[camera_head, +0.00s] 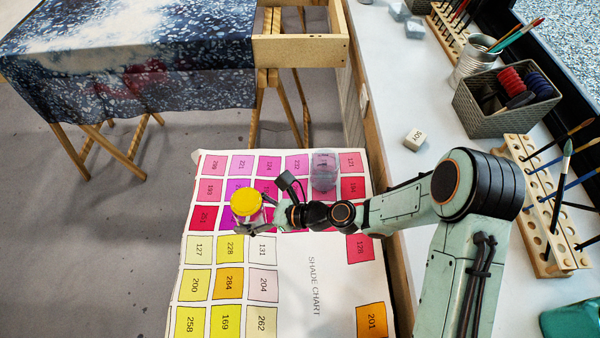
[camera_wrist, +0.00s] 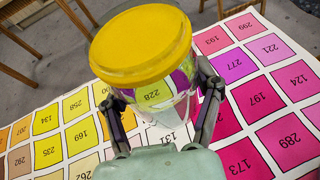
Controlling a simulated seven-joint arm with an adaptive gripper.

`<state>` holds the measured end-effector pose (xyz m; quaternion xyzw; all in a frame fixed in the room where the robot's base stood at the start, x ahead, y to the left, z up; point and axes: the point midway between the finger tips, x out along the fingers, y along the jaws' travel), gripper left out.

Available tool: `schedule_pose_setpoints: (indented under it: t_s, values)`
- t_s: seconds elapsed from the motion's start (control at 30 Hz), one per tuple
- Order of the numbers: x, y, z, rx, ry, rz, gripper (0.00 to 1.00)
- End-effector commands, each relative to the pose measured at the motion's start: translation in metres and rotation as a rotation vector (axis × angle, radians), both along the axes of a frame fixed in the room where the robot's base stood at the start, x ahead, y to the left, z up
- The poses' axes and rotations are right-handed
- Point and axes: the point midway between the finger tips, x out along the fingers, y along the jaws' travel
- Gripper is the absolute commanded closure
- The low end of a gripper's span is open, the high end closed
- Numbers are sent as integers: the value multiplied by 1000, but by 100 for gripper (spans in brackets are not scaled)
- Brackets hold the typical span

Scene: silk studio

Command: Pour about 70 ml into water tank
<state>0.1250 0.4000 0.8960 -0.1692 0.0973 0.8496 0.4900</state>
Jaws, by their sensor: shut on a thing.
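My gripper (camera_head: 248,225) is shut on a clear jar with a yellow top (camera_head: 246,203) and holds it over the shade chart. In the wrist view the jar (camera_wrist: 145,60) sits between both fingers, tilted in the picture, and the chart's squares show through its clear wall. Whether the yellow top is a lid or contents, and how much is inside, I cannot tell. A clear, see-through container (camera_head: 324,172), likely the water tank, stands on the chart behind and to the right of my gripper. Its fill level is not clear.
The shade chart (camera_head: 312,290) covers the low table. A frame with dark cloth (camera_head: 150,50) stands at the back left.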

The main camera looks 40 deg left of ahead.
Motion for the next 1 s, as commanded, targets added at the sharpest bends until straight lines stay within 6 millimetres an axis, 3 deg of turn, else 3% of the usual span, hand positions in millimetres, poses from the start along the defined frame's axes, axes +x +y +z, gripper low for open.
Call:
schedule_pose_setpoints:
  t_s: [0.2, 0.47, 0.77, 1.0]
  values:
    - [0, 0, 28, 4, -3, 0, 76]
    - [1, 1, 50, 2, -1, -4, 76]
    - [38, 11, 45, -6, -11, -78, 76]
    - [91, 22, 40, -14, -23, -192, 76]
